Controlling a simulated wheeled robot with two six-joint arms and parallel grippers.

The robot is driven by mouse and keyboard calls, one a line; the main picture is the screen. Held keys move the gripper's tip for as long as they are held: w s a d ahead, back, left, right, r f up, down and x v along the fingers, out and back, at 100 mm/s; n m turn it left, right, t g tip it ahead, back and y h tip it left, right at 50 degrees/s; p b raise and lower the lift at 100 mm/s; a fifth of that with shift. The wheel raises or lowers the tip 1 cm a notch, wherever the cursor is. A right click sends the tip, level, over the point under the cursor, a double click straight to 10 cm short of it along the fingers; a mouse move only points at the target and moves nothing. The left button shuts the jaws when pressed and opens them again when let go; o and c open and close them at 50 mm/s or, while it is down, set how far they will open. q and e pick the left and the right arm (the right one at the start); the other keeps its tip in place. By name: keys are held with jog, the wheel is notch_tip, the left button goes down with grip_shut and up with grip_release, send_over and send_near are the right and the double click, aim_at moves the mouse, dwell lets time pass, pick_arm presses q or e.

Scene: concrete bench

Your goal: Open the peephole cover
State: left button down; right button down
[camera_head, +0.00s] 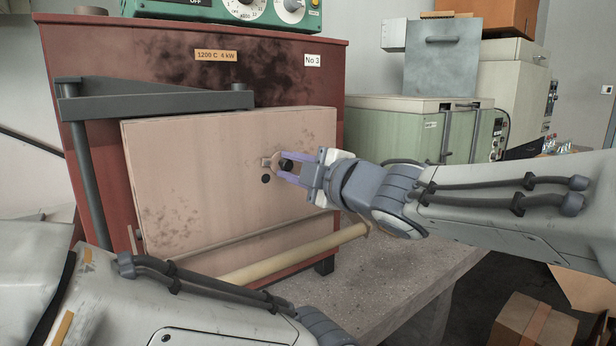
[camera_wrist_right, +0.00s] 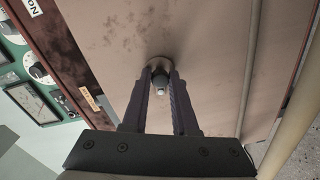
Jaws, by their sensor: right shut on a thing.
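The peephole cover (camera_head: 268,162) is a small metal plate on the pale front door (camera_head: 200,175) of the red furnace. In the right wrist view the cover (camera_wrist_right: 159,62) shows as a round grey piece beyond my fingertips. My right gripper (camera_head: 284,168) reaches in from the right and is shut on the cover's dark knob (camera_head: 287,164). In the right wrist view the knob (camera_wrist_right: 160,78) sits between the two fingers. A dark round spot (camera_head: 265,179) shows on the door just below the cover; I cannot tell whether it is the hole. My left gripper is out of view.
A grey hinge arm (camera_head: 155,103) runs across the top left of the door. A pale yellow bar (camera_head: 295,255) runs along its lower front. A green oven (camera_head: 400,130) stands to the right. The bench top (camera_head: 375,285) in front is clear.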

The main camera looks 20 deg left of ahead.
jog(key=shift+s+a+r+n+b, duration=0.1)
jog(key=shift+r+n+b, duration=0.25)
jog(key=shift+n, duration=0.85)
jog(key=c, duration=0.7)
grip_release()
